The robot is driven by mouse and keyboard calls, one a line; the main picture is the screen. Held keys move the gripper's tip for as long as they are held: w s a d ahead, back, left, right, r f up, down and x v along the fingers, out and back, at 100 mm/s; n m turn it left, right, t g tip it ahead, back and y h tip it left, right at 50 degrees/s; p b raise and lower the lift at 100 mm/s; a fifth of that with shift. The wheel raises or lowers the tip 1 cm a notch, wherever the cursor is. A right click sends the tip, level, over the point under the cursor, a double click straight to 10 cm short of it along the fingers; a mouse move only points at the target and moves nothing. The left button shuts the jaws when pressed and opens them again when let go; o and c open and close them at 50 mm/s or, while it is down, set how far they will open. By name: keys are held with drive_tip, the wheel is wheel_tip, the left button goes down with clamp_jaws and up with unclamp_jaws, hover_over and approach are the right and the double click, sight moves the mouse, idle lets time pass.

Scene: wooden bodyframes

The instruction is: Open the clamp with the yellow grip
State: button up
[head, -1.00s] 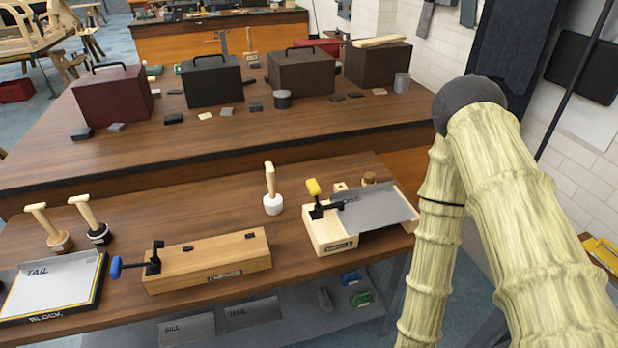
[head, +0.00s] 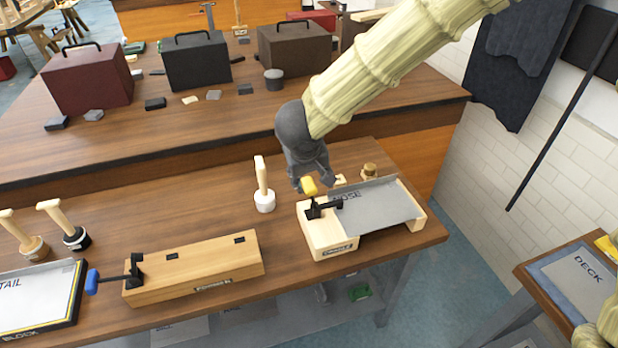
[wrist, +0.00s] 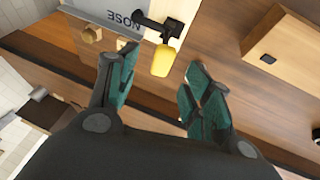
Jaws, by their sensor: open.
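The clamp with the yellow grip (head: 309,186) stands on a pale wooden block (head: 323,238) at the right of the front bench. Its black arm (head: 325,206) reaches over a grey sheet marked NOSE (head: 380,208). My gripper (head: 308,180) is at the far side of the yellow grip in the head view. In the wrist view, my open gripper (wrist: 158,85) has its green-padded fingers spread, with the yellow grip (wrist: 163,60) just beyond the tips and roughly between them. I see no contact. The clamp's base is partly hidden by its arm.
A second clamp with a blue grip (head: 92,282) is on a wooden box (head: 195,270) to the left. A mallet (head: 264,190) stands close to the left of the NOSE block. Two more mallets and a TAIL sheet are farther left. Cases line the back bench.

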sight(308, 183)
drive_tip(key=x, duration=0.3)
drive_tip(key=a+x, duration=0.1)
drive_tip(key=x, duration=0.2)
drive_tip(key=w+x, duration=0.1)
drive_tip(key=x, duration=0.2)
drive_tip(key=shift+a, duration=0.15)
drive_tip(key=shift+r, duration=0.1)
clamp_jaws()
